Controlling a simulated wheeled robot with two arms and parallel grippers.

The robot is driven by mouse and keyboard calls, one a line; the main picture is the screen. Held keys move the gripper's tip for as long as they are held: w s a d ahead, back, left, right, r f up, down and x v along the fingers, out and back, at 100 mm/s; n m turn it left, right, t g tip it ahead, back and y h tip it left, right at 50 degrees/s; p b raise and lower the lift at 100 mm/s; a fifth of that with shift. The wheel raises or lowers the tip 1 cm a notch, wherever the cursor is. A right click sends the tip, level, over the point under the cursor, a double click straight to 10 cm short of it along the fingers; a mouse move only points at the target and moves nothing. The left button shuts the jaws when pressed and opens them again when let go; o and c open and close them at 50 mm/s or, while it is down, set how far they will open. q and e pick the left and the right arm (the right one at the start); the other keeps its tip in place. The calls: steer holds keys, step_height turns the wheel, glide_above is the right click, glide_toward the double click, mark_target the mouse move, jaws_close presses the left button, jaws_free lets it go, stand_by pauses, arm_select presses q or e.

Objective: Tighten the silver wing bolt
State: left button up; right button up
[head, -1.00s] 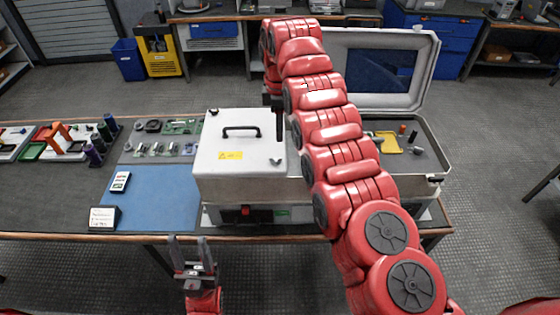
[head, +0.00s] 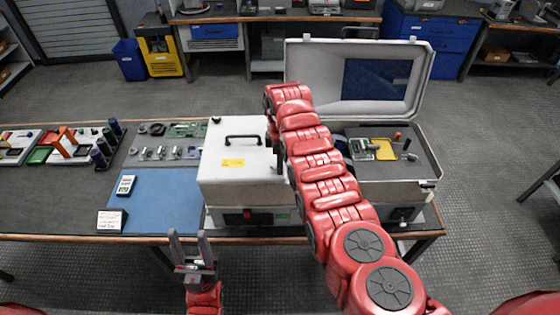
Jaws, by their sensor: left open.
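The white box (head: 228,178) with a black handle (head: 241,139) on its lid stands on the bench. The silver wing bolt is not visible now. My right gripper (head: 279,166) points down over the lid's front right corner and covers the spot where a small dark wing-shaped part showed before. Its fingers are small and dark, so I cannot tell whether they are open or shut, or touching anything. My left gripper (head: 189,246) is open and empty in front of the bench edge, fingers pointing up in the picture.
An open grey case (head: 425,165) with a raised lid (head: 308,75) stands right of the box, partly behind my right arm.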

steer(key=shift+c, duration=0.2)
jaws_close()
